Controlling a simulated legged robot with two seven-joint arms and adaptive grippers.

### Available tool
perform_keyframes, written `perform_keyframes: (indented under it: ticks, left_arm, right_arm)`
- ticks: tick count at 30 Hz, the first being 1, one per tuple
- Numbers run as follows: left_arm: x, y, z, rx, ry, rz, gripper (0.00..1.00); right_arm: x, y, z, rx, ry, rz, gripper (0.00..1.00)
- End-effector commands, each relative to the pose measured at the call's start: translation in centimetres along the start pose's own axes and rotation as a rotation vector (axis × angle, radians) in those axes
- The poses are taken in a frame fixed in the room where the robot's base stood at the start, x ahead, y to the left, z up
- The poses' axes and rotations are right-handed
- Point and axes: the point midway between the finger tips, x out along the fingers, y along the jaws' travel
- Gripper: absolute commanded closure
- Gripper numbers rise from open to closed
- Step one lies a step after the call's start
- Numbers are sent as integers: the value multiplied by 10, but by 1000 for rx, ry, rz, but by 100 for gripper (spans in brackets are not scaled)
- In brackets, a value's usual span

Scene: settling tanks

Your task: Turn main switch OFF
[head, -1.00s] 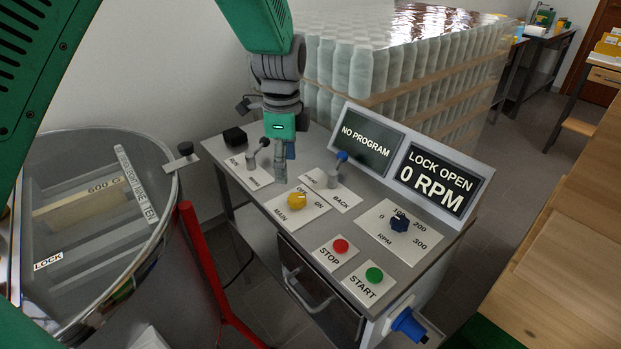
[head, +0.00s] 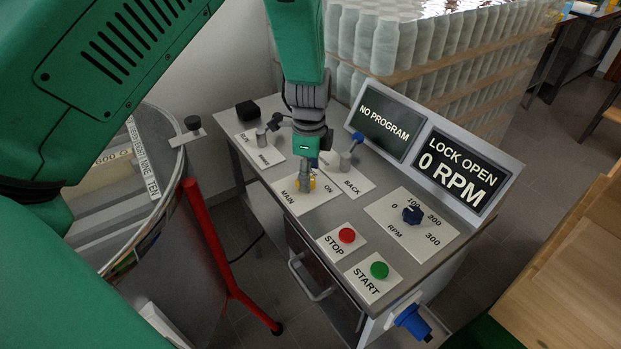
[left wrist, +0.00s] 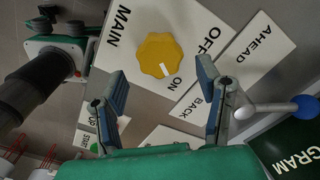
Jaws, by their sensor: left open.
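The yellow MAIN knob (left wrist: 158,54) sits on a white plate (left wrist: 120,60) lettered MAIN, OFF and ON. In the left wrist view its white mark points toward ON. In the head view the knob (head: 312,182) is partly hidden behind my left gripper (head: 305,184). In the left wrist view my left gripper (left wrist: 163,92) is open, its two fingers apart with nothing between them. The knob shows beyond the fingertips, between their lines; I cannot tell the exact gap.
Close by stand the AHEAD/BACK lever (head: 351,150), another lever (head: 265,133), the RPM knob (head: 412,214), the red STOP button (head: 347,235) and the green START button (head: 379,270). Slanted screens (head: 447,175) at the back read NO PROGRAM and LOCK OPEN 0 RPM.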

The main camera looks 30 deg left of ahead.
Motion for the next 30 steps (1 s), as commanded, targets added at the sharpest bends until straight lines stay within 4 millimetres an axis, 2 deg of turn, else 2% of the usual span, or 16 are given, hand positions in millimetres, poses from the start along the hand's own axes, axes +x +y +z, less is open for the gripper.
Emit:
perform_keyframes:
  ticks: [3,6,15,19,20,30]
  left_arm:
    - [14,-1,3,-1,2,1,41]
    - [19,-1,3,-2,3,1,41]
    - [19,0,-2,0,-2,-2,41]
    - [19,0,-3,0,-3,-2,86]
    - [19,0,-2,0,-3,-2,90]
    - [19,0,-2,-14,4,-1,90]
  right_arm:
    - [0,0,0,-1,0,0,60]
    - [0,0,0,-1,0,-1,60]
    - [0,0,0,-1,0,-1,60]
    - [0,0,0,-1,0,0,60]
    - [0,0,0,-1,0,0,60]
    - [-1,0,0,-1,0,-1,60]
